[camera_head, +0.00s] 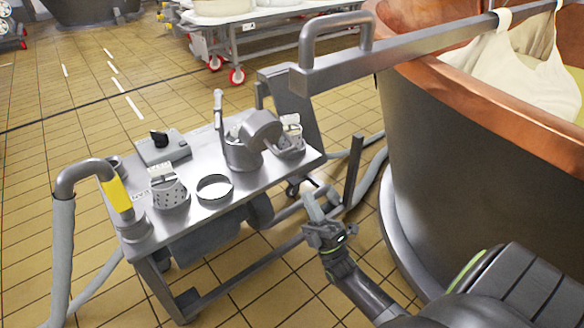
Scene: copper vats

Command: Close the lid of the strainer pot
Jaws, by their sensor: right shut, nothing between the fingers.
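A metal strainer pot (242,154) stands on the steel cart, towards its back right. What looks like its round lid (264,128) is raised and tilted at the pot's right side, so the pot appears open. An upright handle-like part (218,108) rises at its left. My right gripper (317,205) is shut and empty. It is in front of the cart's right end, to the right of and below the pot in the picture, apart from it. My left gripper is not in view.
The cart top (190,223) also holds a metal ring (214,188), perforated cups (170,194) and a grey box with a black knob (165,149). A yellow-marked hose pipe (116,193) rises at the left. A large copper vat (450,160) stands close on the right.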

